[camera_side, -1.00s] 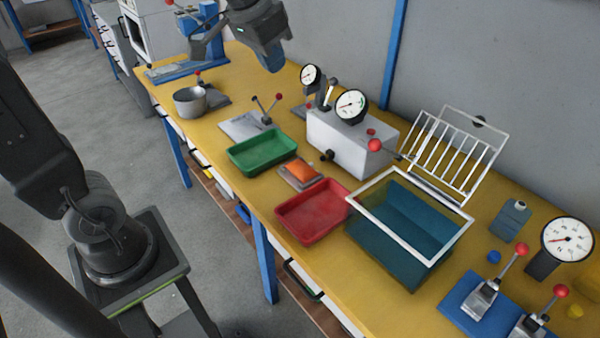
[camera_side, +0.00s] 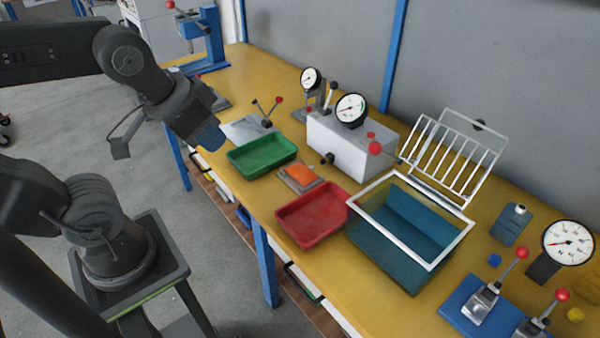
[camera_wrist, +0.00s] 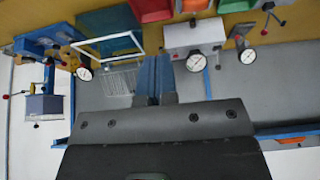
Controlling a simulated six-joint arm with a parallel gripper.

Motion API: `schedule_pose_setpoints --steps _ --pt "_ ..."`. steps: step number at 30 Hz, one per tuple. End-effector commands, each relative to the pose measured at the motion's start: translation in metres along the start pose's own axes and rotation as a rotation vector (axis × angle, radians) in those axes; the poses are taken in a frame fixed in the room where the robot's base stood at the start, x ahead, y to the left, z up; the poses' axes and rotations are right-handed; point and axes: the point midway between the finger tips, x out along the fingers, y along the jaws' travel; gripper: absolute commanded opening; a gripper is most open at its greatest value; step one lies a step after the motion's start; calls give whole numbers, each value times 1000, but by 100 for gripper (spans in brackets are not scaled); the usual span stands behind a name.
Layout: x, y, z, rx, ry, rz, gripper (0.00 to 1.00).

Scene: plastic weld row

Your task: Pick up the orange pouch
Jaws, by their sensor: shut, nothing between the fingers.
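The orange pouch (camera_side: 301,174) lies flat on a small grey-brown pad on the yellow bench, between the green tray (camera_side: 262,157) and the red tray (camera_side: 312,214). In the wrist view the pouch (camera_wrist: 193,5) shows only at the top edge, partly cut off. My gripper (camera_side: 210,137) is up and to the left of the pouch in the side view, near the green tray's left end and well apart from the pouch. In the wrist view its blue fingers (camera_wrist: 153,75) are together with nothing between them.
A white box with dial gauges (camera_side: 345,143) stands behind the pouch. A blue bin with a white rim (camera_side: 440,262) and a raised white rack (camera_side: 455,155) stand to the right. A grey plate with levers (camera_side: 245,129) lies behind the green tray. A blue fixture (camera_side: 485,300) is at front right.

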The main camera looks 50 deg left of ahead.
Motion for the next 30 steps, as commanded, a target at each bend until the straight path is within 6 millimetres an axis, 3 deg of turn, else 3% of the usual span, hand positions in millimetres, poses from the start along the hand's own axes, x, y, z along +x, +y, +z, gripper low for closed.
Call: schedule_pose_setpoints --steps 14,30 --pt "0 0 0 0 0 0 0" --pt "0 0 0 0 0 0 50"
